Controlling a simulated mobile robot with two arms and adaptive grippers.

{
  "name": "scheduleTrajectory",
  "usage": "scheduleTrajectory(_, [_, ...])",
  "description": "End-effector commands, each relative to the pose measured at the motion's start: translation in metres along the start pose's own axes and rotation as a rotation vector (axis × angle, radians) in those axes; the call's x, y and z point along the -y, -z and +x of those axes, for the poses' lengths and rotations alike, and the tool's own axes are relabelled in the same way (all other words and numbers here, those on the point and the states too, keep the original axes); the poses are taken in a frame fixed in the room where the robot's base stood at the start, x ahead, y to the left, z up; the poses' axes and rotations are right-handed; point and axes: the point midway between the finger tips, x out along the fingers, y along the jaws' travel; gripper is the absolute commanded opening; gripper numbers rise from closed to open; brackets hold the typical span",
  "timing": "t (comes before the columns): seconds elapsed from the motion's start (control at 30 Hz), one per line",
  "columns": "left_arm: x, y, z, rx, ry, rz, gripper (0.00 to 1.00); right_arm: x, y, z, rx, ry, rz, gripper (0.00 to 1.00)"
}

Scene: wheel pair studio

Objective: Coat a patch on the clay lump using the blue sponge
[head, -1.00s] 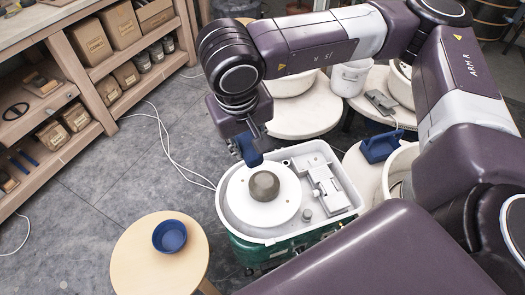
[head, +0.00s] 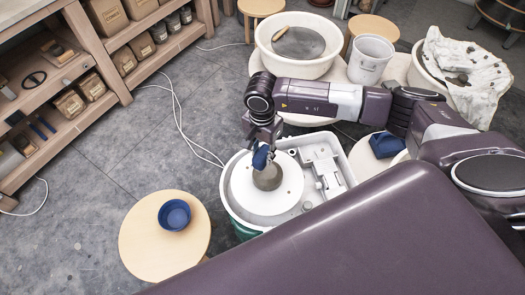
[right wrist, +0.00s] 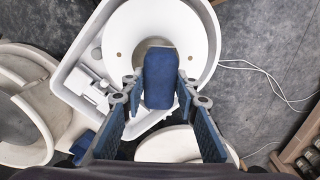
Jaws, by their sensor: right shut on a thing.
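The clay lump (head: 268,179) is a grey-brown mound on the round white wheel head (head: 290,193) in the head view. My right gripper (head: 261,150) is above it, shut on the blue sponge (head: 260,158). The sponge overlaps the lump's upper left side in the head view; I cannot tell whether they touch. In the right wrist view, the sponge (right wrist: 159,80) sits between the two fingers and hides most of the lump. My left gripper is not in view.
A white splash pan (head: 237,208) surrounds the wheel head. A blue bowl (head: 174,214) stands on a round wooden stool (head: 150,245) at the left. Another blue object (head: 385,145) lies at the right. White tubs (head: 297,68) stand behind. A white cable crosses the floor.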

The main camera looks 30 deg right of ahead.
Motion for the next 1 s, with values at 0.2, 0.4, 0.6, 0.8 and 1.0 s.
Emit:
scheduleTrajectory(0.2, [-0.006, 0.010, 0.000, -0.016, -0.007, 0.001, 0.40, 0.000, 0.000, 0.000, 0.000, 0.000, -0.002, 0.01])
scheduleTrajectory(0.4, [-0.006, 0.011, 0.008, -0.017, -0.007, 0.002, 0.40, 0.000, 0.000, 0.013, 0.000, -0.002, -0.002, 0.01])
scheduleTrajectory(0.6, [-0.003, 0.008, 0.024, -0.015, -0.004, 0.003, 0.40, 0.000, -0.001, 0.040, 0.001, -0.003, -0.002, 0.01])
scheduleTrajectory(0.8, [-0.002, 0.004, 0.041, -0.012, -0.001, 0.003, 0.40, 0.000, -0.001, 0.068, 0.000, -0.002, -0.003, 0.01])
scheduleTrajectory(1.0, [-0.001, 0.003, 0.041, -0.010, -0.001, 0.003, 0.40, 0.000, 0.019, 0.069, -0.001, -0.001, 0.001, 0.01])
